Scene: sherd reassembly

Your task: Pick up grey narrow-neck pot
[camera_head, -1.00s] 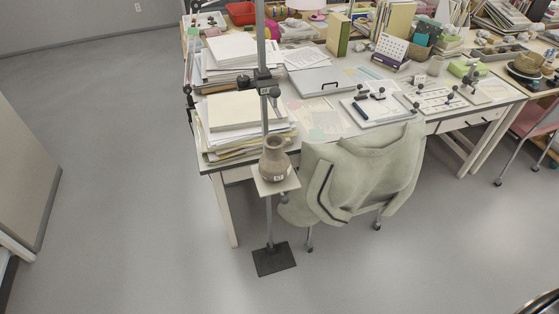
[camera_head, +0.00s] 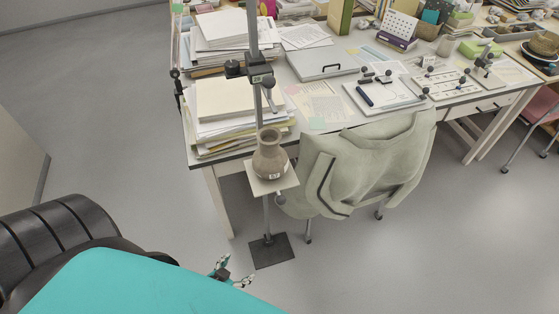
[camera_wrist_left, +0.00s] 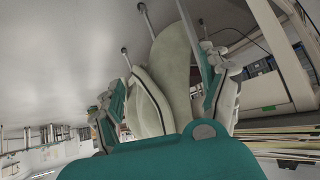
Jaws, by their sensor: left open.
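The grey narrow-neck pot (camera_head: 269,156) stands upright on a small square platform (camera_head: 287,183) held by a tall stand, beside the desk's front left corner. It has a round body, a narrow neck and a small white label. My left gripper (camera_head: 232,270) is open and empty, low in the head view, below and to the left of the pot and apart from it. In the left wrist view its fingers (camera_wrist_left: 165,95) are spread with the chair behind them. I cannot make out the pot in that view. My right gripper is not in view.
The stand's post (camera_head: 254,40) and clamp (camera_head: 258,75) rise just behind the pot. A chair with a pale jacket (camera_head: 370,160) is close on its right. Paper stacks (camera_head: 225,105) lie on the desk behind. The floor (camera_head: 120,180) to the left is clear.

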